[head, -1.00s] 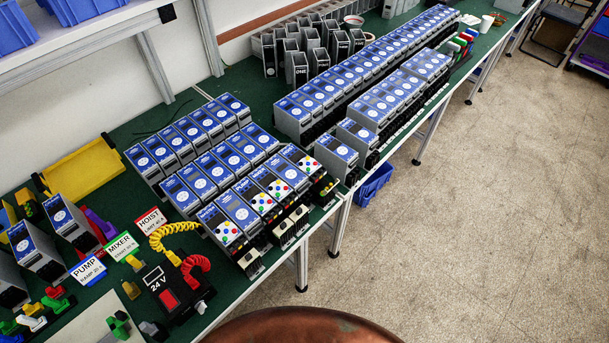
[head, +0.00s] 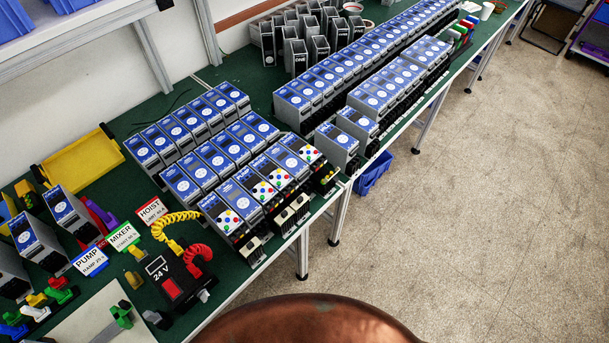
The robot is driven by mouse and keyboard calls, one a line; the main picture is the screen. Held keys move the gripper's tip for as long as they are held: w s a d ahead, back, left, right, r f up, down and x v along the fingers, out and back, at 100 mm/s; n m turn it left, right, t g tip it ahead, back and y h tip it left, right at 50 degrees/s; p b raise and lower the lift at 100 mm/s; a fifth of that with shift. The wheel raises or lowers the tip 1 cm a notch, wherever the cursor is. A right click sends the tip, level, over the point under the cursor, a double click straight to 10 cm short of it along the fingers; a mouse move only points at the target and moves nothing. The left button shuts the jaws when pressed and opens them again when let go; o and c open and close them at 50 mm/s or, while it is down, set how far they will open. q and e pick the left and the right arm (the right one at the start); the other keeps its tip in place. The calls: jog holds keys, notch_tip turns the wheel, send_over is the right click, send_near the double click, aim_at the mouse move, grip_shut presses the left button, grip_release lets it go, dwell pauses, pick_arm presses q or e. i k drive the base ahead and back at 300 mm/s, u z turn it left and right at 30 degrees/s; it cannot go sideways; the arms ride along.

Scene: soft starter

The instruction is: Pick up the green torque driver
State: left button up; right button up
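A green tool-like piece (head: 121,314) lies on a pale mat (head: 95,325) at the bottom left of the head view. A second green piece (head: 61,294) lies further left, beside small red, yellow and white pieces. Both are small in the picture, and I cannot tell for sure which one is the green torque driver. Neither of my grippers is in view.
A black 24 V box (head: 176,284) with yellow and red coiled cords stands right of the mat. PUMP (head: 90,262), MIXER and HOIST signs stand behind. Rows of blue-faced units (head: 215,165) fill the green bench (head: 150,110). A yellow tray (head: 80,170) lies by the wall. The floor at right is open.

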aim_at(461, 29)
jog(key=u, duration=0.9)
jog(key=k, duration=0.75)
jog(key=z, duration=1.8)
jog(key=i, duration=1.4)
jog(key=z, duration=0.85)
jog(key=i, duration=1.8)
jog(key=u, duration=0.75)
jog(key=i, duration=1.1)
jog(key=u, duration=0.95)
